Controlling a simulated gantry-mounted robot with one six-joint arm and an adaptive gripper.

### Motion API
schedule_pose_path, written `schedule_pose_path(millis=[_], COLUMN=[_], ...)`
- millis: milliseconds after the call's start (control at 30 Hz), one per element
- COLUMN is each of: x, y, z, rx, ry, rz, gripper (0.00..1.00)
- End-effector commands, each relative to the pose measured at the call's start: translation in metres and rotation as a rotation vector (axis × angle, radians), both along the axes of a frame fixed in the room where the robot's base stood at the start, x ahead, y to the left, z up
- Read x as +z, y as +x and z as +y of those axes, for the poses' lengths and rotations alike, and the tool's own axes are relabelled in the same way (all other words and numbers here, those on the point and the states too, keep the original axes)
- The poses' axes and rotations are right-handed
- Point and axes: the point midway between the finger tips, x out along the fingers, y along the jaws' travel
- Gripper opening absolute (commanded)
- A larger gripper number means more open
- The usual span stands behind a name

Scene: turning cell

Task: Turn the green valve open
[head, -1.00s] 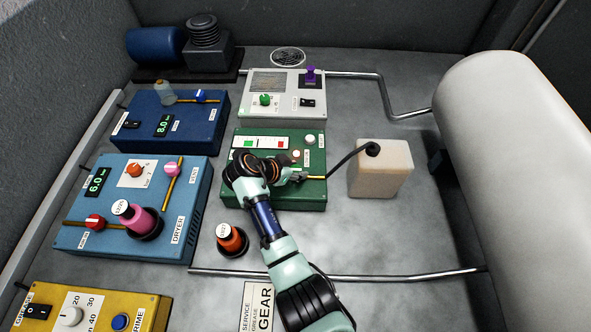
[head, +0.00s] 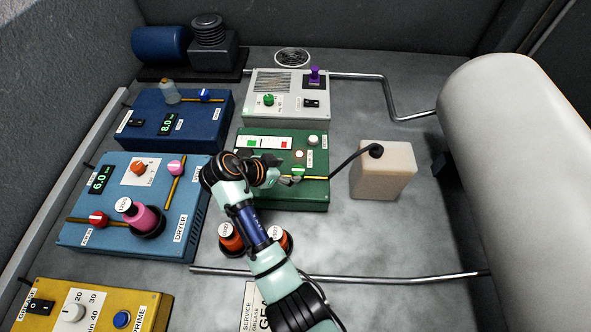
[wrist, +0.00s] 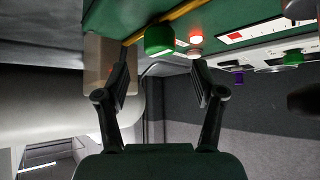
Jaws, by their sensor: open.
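The green valve (head: 298,171) sits on a brass pipe at the lower right of the green panel (head: 318,193). It shows as a green knob (wrist: 159,38) in the wrist view, ahead of my fingertips. My gripper (wrist: 160,78) is open and empty, its two fingers apart with the valve roughly in line with the gap between them, not visibly touched. In the head view my gripper (head: 287,179) is just left of the valve. I cannot tell how far the valve is turned.
A beige tank (head: 383,170) with a black hose stands right of the green panel. Another green knob (head: 268,99) is on the white panel behind. Blue panels stand left, two orange-topped bottles (head: 231,240) stand below my arm, and a large white cylinder (head: 520,150) is at right.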

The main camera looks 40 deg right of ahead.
Motion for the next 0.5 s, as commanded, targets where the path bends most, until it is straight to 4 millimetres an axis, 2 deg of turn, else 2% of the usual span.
schedule_pose_path(millis=[100,200,500], x=[0.019,0.030,0.037], y=[0.002,0.002,0.002], z=[0.020,0.030,0.036], rx=[0.002,0.001,-0.001], ry=[0.000,0.000,0.000], rz=[-0.004,-0.002,0.000], gripper=[0.68,0.68,0.68])
